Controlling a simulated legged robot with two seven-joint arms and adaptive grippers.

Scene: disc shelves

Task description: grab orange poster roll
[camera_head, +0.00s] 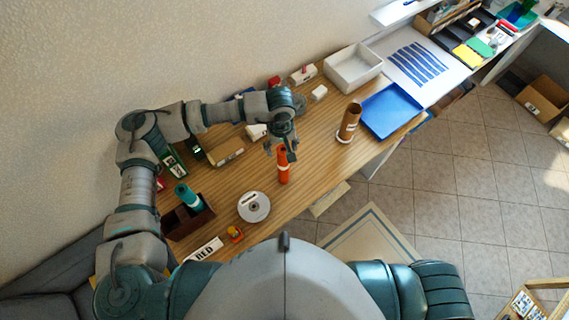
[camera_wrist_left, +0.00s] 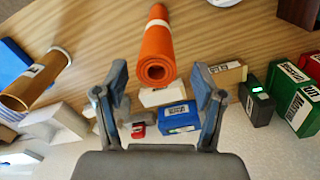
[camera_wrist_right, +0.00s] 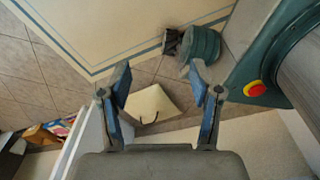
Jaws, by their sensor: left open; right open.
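The orange poster roll (camera_head: 283,165) stands upright on the wooden table in the head view, with a white band around it. In the left wrist view the orange roll (camera_wrist_left: 157,50) shows its hollow end facing the camera, ahead of the fingertips. My left gripper (camera_head: 281,147) is just above and beside the roll's top. In the left wrist view my left gripper (camera_wrist_left: 160,85) is open, with nothing between its fingers. My right gripper (camera_wrist_right: 163,85) is open and empty, pointing at the floor; it is hidden in the head view.
A brown roll (camera_head: 348,123) stands to the right, near a blue tray (camera_head: 391,110) and a white bin (camera_head: 353,69). A teal roll (camera_head: 188,195) stands in a dark box at left. A disc spindle (camera_head: 254,207) sits near the front edge. Small boxes line the wall.

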